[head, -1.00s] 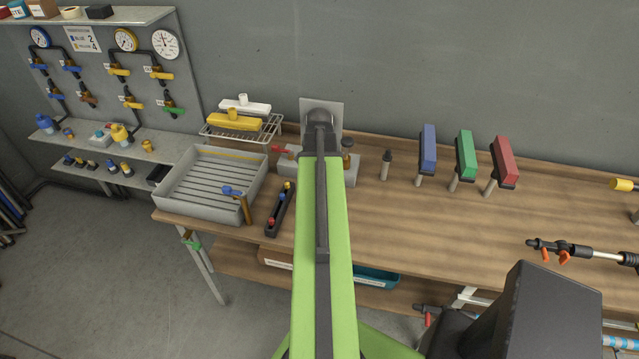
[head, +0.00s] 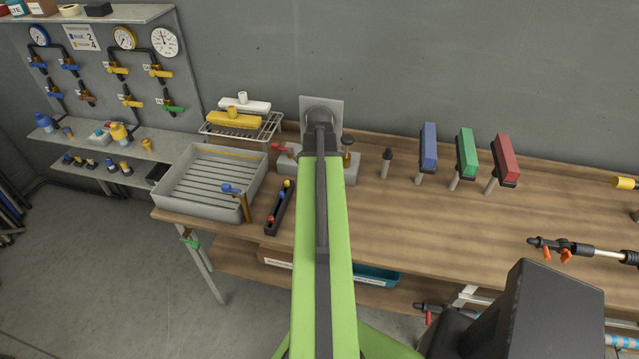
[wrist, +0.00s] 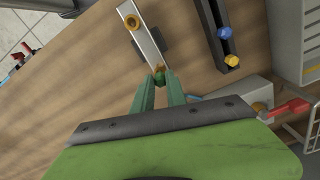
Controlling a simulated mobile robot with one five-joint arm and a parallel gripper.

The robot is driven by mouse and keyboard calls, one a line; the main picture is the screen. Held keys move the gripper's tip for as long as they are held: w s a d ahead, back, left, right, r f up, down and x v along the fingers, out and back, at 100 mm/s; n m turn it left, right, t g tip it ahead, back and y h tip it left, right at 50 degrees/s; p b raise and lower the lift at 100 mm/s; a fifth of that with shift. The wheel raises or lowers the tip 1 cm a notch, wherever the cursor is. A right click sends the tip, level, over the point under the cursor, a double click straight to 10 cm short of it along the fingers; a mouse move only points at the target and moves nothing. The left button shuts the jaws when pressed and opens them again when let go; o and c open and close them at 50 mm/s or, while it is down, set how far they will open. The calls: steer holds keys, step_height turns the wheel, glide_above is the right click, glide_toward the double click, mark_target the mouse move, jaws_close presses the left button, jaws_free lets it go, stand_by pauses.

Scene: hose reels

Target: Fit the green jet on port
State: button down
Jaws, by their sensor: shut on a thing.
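In the wrist view my gripper (wrist: 161,88) has green fingers shut on a small green piece, the green jet (wrist: 160,84). A brass-coloured bit shows just beyond the jet, at the near end of a light grey bar (wrist: 146,36). I cannot tell whether the jet touches the bar or sits in it. A brass ring-like port (wrist: 132,22) shows near the bar's far end. The bar rests across a dark block (wrist: 138,46). In the head view my arm hides the gripper, jet and bar.
A dark rack (head: 279,211) holds several coloured jets; it also shows in the wrist view (wrist: 213,22). A grey tray (head: 210,184) stands left of it. A block with a red lever (head: 283,148) is behind. Blue, green and red brushes (head: 466,152) stand right. The bench (head: 430,220) is bare at centre right.

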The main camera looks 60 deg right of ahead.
steer(key=shift+f+b, duration=0.8)
steer(key=shift+f, duration=0.15)
steer(key=c, duration=1.3)
jaws_free()
steer(key=shift+o, duration=0.2)
steer(key=shift+r, duration=0.1)
step_height(320, 180, up, 17)
steer(key=p, duration=1.7)
steer(key=shift+r, duration=0.15)
